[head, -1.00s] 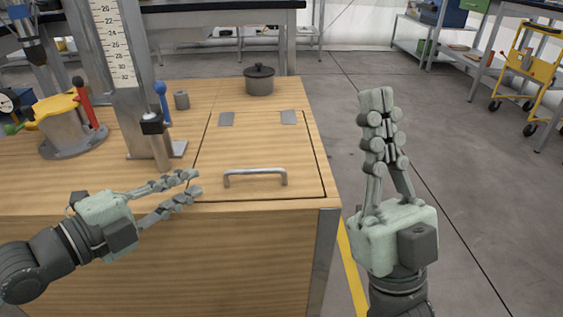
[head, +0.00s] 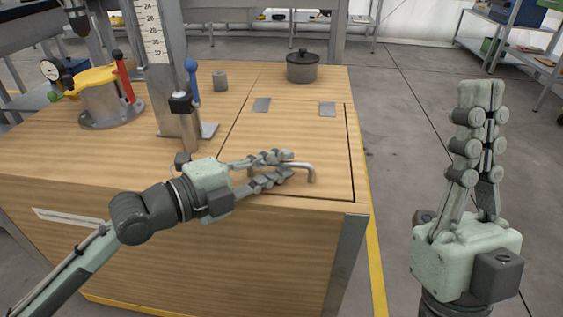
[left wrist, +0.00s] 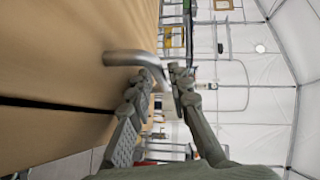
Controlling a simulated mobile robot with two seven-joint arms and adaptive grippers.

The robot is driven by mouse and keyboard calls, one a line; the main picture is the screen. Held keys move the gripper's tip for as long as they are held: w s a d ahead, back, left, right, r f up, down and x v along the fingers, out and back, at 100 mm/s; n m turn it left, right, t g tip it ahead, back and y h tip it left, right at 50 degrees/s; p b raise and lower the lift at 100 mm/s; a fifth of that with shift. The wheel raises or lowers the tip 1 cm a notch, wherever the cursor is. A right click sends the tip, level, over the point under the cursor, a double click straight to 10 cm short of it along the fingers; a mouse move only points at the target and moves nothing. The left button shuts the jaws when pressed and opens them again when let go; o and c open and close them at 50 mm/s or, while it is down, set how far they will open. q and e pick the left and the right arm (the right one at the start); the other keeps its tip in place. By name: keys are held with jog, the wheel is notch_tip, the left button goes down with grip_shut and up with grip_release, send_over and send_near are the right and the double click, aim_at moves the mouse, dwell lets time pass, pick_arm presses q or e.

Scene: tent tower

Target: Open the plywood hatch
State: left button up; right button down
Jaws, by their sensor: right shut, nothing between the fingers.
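The plywood hatch (head: 290,130) lies flat and closed in the top of the wooden bench, with a dark seam around it and two grey hinge plates at its far edge. Its metal bar handle (head: 312,172) is near the front edge, partly hidden by my left gripper (head: 289,164). That gripper's fingers are apart, reaching across the handle from the left. In the left wrist view the bent handle (left wrist: 125,59) is at the fingertips; I cannot tell whether they touch it. My right gripper (head: 483,95) is shut and empty, pointing up, right of the bench.
A column with a scale (head: 158,60) and a blue-knobbed lever (head: 192,80) rise left of the hatch. Floor is clear right of the bench.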

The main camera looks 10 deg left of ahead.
pick_arm(q)
jog(key=shift+w+d, duration=0.35)
jog(key=shift+d, duration=0.05)
grip_shut()
